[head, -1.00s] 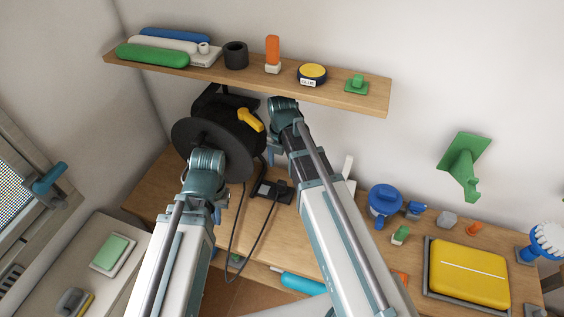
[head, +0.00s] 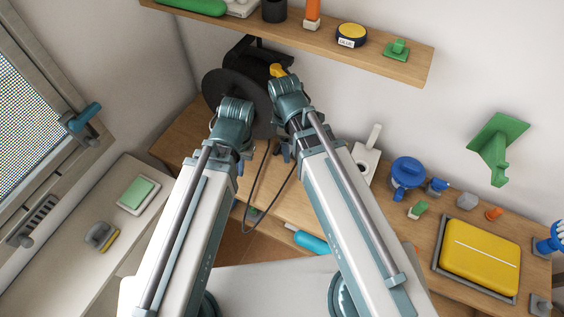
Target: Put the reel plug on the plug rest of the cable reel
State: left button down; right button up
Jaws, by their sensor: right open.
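The black cable reel (head: 222,88) hangs on the wall under the shelf, partly behind my arms. Its yellow part (head: 278,70) shows just above my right wrist; I cannot make out the plug rest. The dark cable (head: 247,205) loops below the reel and rises behind my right arm. The plug is not visible; the cable's end is hidden by that arm. My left gripper (head: 243,152) is in front of the reel's lower part, its fingertips mostly hidden by its wrist. My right gripper (head: 282,153) is open, right of the reel, mostly covered by its own arm.
A wooden shelf (head: 380,66) with several items runs above the reel. A green bracket (head: 495,140) sticks out from the wall.

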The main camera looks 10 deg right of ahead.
jog(key=s+a+m, duration=0.3)
jog(key=s+m, duration=0.2)
jog(key=m, duration=0.4)
jog(key=shift+s+m, duration=0.35)
jog(key=shift+m, duration=0.05)
jog(key=shift+c, duration=0.4)
dwell(1.3)
